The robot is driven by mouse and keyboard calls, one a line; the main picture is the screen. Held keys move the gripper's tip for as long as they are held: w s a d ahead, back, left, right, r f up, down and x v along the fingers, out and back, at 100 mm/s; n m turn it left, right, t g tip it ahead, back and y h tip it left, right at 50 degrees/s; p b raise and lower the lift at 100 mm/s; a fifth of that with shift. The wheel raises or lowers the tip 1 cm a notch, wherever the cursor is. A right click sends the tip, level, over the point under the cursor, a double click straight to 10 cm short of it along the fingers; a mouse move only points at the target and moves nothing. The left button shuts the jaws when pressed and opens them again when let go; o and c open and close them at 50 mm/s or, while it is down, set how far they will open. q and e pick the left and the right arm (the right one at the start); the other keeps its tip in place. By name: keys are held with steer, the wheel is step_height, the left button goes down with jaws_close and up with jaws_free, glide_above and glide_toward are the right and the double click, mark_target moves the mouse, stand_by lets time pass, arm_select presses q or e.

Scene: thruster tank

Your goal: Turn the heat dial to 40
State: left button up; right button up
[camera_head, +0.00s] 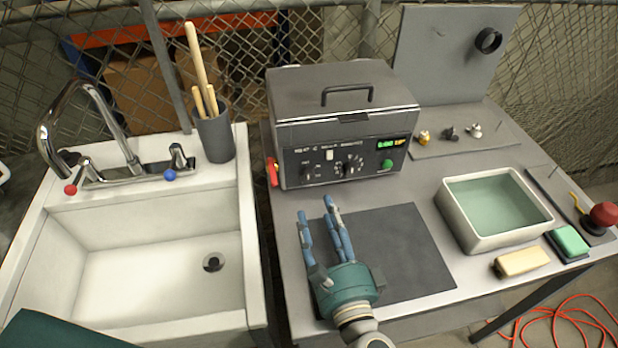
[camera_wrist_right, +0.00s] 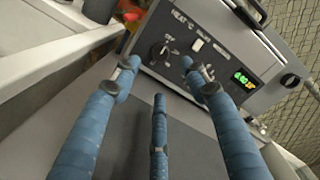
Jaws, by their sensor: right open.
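The grey heater unit (camera_head: 343,112) stands at the back of the table with its control panel facing me. The heat dial (camera_head: 307,172) is the black knob at the left of the panel. It also shows in the wrist view (camera_wrist_right: 162,49), under the "HEAT °C" label; its setting is too small to read. A second dial (camera_head: 348,168) sits right of it, partly behind a finger in the wrist view. My right gripper (camera_head: 319,212) is open and empty over the table in front of the panel, its blue fingers pointing toward the panel, apart from the dial. My left gripper is not in view.
A white switch (camera_wrist_right: 197,44), a green button (camera_head: 387,164) and a lit display (camera_head: 392,142) share the panel. A dark mat (camera_head: 405,250) lies on the table. A sink (camera_head: 150,270) is left; a liquid-filled tank (camera_head: 452,222) is right.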

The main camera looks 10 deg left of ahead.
mark_target(309, 179)
steer(key=x, duration=0.5)
steer(key=shift+w+a+r, duration=0.1)
steer(key=shift+w+r, duration=0.05)
steer(key=shift+w, duration=0.05)
steer(key=x, duration=0.3)
steer(key=shift+w+a, duration=0.1)
steer(key=shift+w, duration=0.2)
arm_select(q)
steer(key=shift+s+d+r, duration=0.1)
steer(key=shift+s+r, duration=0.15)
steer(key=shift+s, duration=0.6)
arm_select(e)
jaws_close()
